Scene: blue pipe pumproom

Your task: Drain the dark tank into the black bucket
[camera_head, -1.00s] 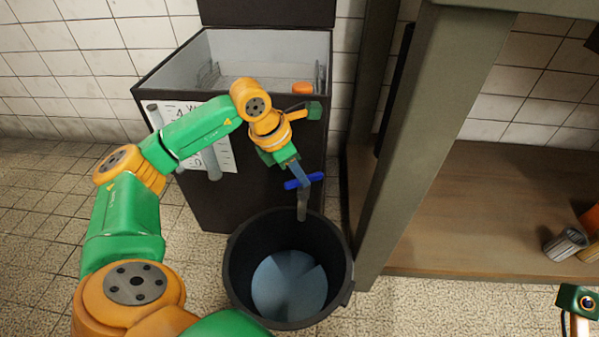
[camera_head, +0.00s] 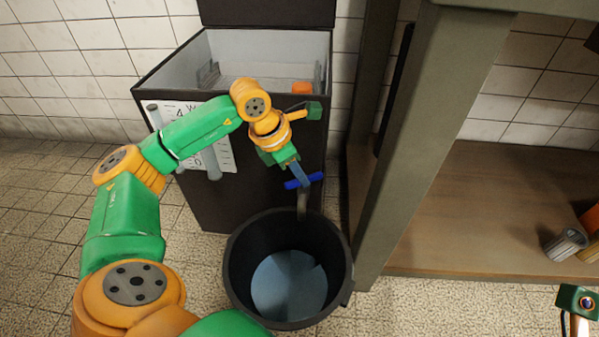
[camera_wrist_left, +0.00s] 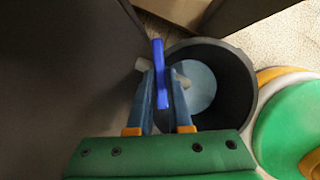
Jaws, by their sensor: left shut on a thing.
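The dark tank (camera_head: 245,190) stands against the tiled wall with its top open and a pale interior. Its spout (camera_head: 301,204) points down over the black bucket (camera_head: 238,255). My left gripper (camera_head: 298,175) is shut on the blue tap handle (camera_head: 312,178); in the left wrist view the handle (camera_wrist_left: 158,52) sits between the two fingers. The bucket stands on the floor in front of the tank, with a blue-grey round surface (camera_head: 289,288) inside, apparently liquid. My right gripper (camera_head: 577,322) shows only partly at the lower right edge; its jaw state is unclear.
A white gauge sheet (camera_head: 222,150) and a grey tube are on the tank's front. A thick post (camera_head: 420,130) and wooden shelf (camera_head: 490,210) stand close on the right, with a ribbed grey cup (camera_head: 566,244). Tiled floor is clear on the left.

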